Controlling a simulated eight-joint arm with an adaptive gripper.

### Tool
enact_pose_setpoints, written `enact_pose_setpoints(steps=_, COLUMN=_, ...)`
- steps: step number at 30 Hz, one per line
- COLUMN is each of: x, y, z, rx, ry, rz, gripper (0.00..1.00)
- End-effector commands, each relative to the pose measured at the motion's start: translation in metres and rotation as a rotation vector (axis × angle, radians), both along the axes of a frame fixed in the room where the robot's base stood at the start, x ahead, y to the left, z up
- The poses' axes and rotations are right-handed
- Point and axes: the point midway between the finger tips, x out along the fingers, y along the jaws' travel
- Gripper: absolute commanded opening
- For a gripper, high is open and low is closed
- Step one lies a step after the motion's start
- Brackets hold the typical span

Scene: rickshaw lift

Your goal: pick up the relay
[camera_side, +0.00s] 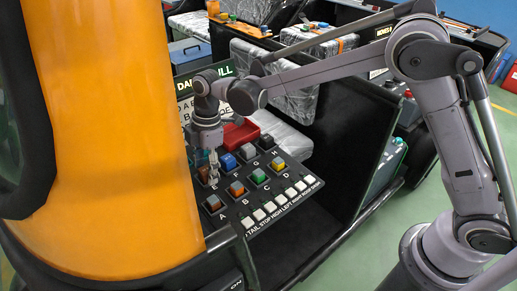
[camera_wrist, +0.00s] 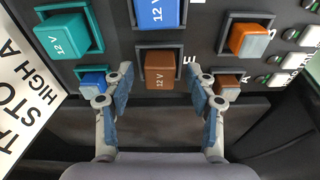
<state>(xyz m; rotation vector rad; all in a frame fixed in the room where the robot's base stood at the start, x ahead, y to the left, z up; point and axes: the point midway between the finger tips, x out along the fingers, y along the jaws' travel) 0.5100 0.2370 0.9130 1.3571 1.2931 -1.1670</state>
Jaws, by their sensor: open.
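In the wrist view a brown relay (camera_wrist: 160,72) marked 12 V sits in a dark socket on the black panel. My gripper (camera_wrist: 161,78) is open and empty, with one blue-padded finger to the left and one to the right of this relay in the picture. I cannot tell whether the fingers touch it or how far above it they are. In the side view my gripper (camera_side: 213,168) points down over the left part of the relay panel. It partly hides the relays beneath it.
Other relays stand close by: a blue one (camera_wrist: 160,12), a teal one (camera_wrist: 68,38), an orange one (camera_wrist: 246,40), a small blue one (camera_wrist: 92,84) and a small brown one (camera_wrist: 228,84). White switches (camera_side: 270,207) line the panel's front. A red tray (camera_side: 242,133) lies behind.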

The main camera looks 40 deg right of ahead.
Motion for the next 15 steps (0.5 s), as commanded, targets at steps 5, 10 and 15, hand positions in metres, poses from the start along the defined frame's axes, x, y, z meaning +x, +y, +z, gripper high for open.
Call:
enact_pose_setpoints(steps=5, x=0.0000, y=0.0002, z=-0.0010, rx=0.000, ry=0.000, rz=0.000, gripper=0.57)
enact_pose_setpoints(steps=10, x=0.0000, y=0.0002, z=-0.0008, rx=0.000, ry=0.000, rz=0.000, gripper=0.22)
enact_pose_setpoints(steps=15, x=0.0000, y=0.0001, z=-0.0007, rx=0.000, ry=0.000, rz=0.000, gripper=0.00)
